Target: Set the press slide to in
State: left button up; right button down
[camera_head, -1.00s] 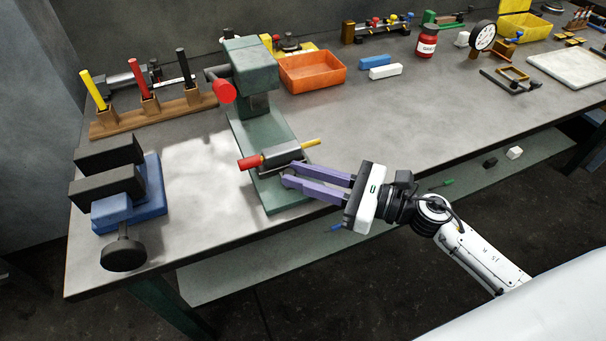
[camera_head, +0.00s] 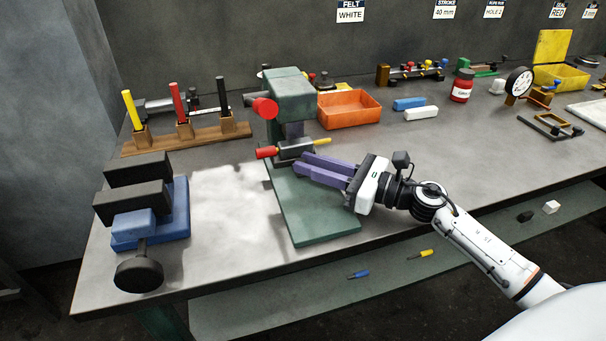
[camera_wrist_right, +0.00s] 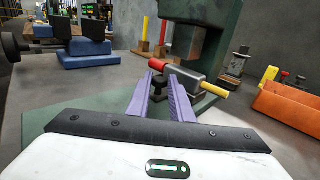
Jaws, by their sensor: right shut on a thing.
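The green press (camera_head: 289,98) stands on the bench with a red knob (camera_head: 264,108) on its head and a flat green base plate (camera_head: 318,212). The press slide (camera_head: 296,149) is a grey block carrying a rod with a red end (camera_head: 267,153) and a yellow end (camera_head: 323,141). It sits at the back of the base plate, below the press head. My right gripper (camera_head: 303,163) reaches it from the front right. In the right wrist view its purple fingers (camera_wrist_right: 161,84) are shut on the slide's dark knob (camera_wrist_right: 158,92), partly hidden between them. My left gripper is not in view.
A blue vise-like fixture (camera_head: 150,225) stands at the left front. A wooden rack (camera_head: 187,137) with coloured handles is behind it. An orange tray (camera_head: 348,108) and blue and white blocks (camera_head: 421,113) lie right of the press. The front of the base plate is bare.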

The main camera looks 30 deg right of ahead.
jog(key=c, duration=1.6)
grip_release()
jog(key=shift+w+d, duration=0.15)
jog(key=shift+w, duration=0.1)
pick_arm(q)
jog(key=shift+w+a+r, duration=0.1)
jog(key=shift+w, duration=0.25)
pick_arm(e)
jog(key=shift+s+d+f, duration=0.1)
jog(key=shift+s+d, duration=0.1)
jog(key=shift+s, duration=0.25)
jog(key=b+v, duration=0.1)
jog(key=v, duration=0.7)
jog(key=shift+s+b, duration=0.1)
jog(key=shift+b, duration=0.25)
jog(key=shift+s+d, duration=0.35)
jog(key=shift+s, duration=0.15)
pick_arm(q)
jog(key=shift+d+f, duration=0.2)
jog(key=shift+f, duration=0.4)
